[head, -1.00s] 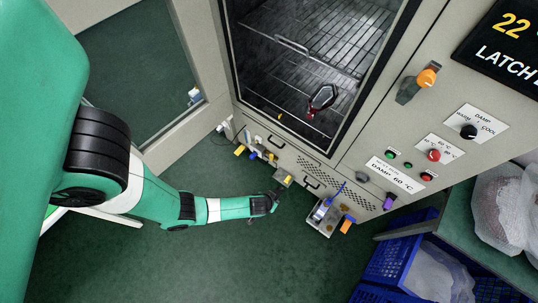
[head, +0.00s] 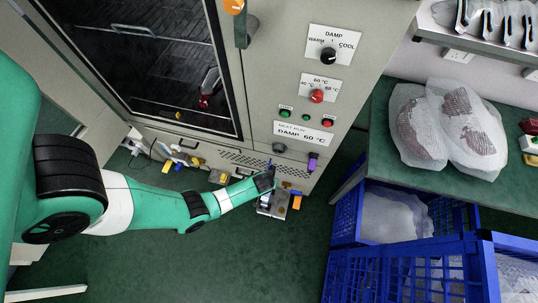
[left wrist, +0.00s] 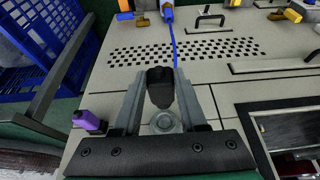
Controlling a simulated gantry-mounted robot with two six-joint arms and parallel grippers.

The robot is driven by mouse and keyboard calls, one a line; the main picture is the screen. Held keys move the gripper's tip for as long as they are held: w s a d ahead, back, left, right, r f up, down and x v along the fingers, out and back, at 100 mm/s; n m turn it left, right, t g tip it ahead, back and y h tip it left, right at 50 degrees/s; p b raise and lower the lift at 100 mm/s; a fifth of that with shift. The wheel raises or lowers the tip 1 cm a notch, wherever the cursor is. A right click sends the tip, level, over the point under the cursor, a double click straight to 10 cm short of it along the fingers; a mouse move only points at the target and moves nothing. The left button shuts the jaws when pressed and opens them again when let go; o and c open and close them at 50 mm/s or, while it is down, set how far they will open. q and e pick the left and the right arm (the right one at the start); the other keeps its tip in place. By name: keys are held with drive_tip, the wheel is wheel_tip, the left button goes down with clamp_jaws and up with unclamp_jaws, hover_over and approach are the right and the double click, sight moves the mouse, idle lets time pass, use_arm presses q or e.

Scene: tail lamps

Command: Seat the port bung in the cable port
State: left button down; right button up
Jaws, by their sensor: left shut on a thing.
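The port bung (left wrist: 160,85) is a black, rounded plug between the fingers of my left gripper (left wrist: 161,88) in the left wrist view. The gripper is shut on it. In the head view my left gripper (head: 268,180) is low in front of the cabinet, above a small tray; the bung is not clear there. The cable port (left wrist: 163,122) looks like a round grey ring on the cabinet face, apart from the bung. In the head view it seems to be the dark round fitting (head: 279,148) below the lower label. My right gripper is not in view.
A purple fitting (head: 313,162) sticks out beside the port. Blue crates (head: 348,215) and a green bench (head: 430,178) stand at the right.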

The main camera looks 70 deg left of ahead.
sight(273, 167)
use_arm(q)
drive_tip(key=shift+w+r, duration=0.1)
drive_tip(key=shift+w, duration=0.1)
drive_tip(key=shift+w+a+b, duration=0.3)
drive_tip(key=shift+a, duration=0.05)
drive_tip(key=w+a+b, duration=0.1)
drive_tip(key=w+a, duration=0.1)
drive_tip(key=a, duration=0.1)
drive_tip(key=shift+a+b, duration=0.1)
drive_tip(key=shift+b, duration=0.25)
drive_tip(key=shift+w+a, duration=0.25)
drive_tip(key=shift+a, duration=0.15)
drive_tip(key=shift+w+a, duration=0.1)
drive_tip(key=shift+a, duration=0.05)
drive_tip(key=shift+w+a+b, duration=0.35)
drive_tip(key=shift+a+b, duration=0.05)
drive_tip(key=shift+a, duration=0.15)
drive_tip(key=shift+w+a+b, duration=0.35)
drive_tip(key=shift+a, duration=0.2)
idle(0.7)
drive_tip(key=shift+w+a, duration=0.15)
drive_tip(key=shift+a, duration=0.05)
